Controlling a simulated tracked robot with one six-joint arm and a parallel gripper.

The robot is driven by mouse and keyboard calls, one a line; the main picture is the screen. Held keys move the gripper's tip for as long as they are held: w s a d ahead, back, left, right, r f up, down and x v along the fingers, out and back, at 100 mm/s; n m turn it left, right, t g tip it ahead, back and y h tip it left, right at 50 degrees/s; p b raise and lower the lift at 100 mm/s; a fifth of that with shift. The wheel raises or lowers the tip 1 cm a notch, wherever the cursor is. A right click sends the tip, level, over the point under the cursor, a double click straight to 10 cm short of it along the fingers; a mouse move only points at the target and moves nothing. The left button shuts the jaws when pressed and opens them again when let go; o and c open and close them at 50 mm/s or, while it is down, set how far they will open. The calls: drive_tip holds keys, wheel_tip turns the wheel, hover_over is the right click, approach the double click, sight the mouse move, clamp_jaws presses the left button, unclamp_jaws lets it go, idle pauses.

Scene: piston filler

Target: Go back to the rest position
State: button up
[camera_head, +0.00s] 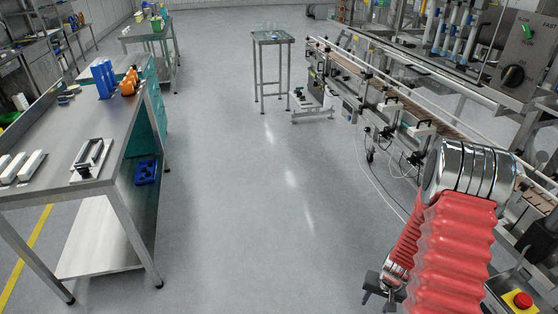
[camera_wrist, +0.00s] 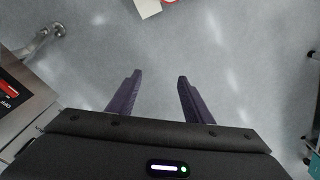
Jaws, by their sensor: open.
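My arm, with a red ribbed sleeve and a shiny metal joint, is at the lower right of the head view. My gripper (camera_head: 380,287) hangs low beside it, partly cut off by the arm. In the wrist view my gripper (camera_wrist: 158,92) shows two dark purple fingers spread apart with only grey floor between them. It is open and empty, and it touches nothing.
A steel table (camera_head: 60,133) with several items stands at the left. The filling machine's conveyor (camera_head: 405,100) runs along the right. A red stop button (camera_head: 522,300) is at the lower right. A small table (camera_head: 272,40) stands at the back. The floor between is clear.

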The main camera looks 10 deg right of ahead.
drive_tip(key=s+a+r+n+t, duration=0.1)
drive_tip(key=a+r, duration=0.6)
drive_tip(key=r, duration=0.8)
drive_tip(key=s+a+r+n+t, duration=0.2)
drive_tip(key=s+a+r, duration=0.4)
drive_tip(key=r, duration=0.9)
drive_tip(key=s+a+r+n+t, duration=0.1)
drive_tip(key=s+a+r+n, duration=0.2)
drive_tip(key=a+r, duration=0.5)
wheel_tip(320, 180, up, 7)
drive_tip(key=shift+s+a+r+t, duration=0.1)
drive_tip(key=shift+s+a+t, duration=0.05)
drive_tip(key=shift+s+t, duration=0.25)
drive_tip(key=c, duration=0.3)
drive_tip(key=shift+a, duration=0.1)
drive_tip(key=shift+c, duration=0.4)
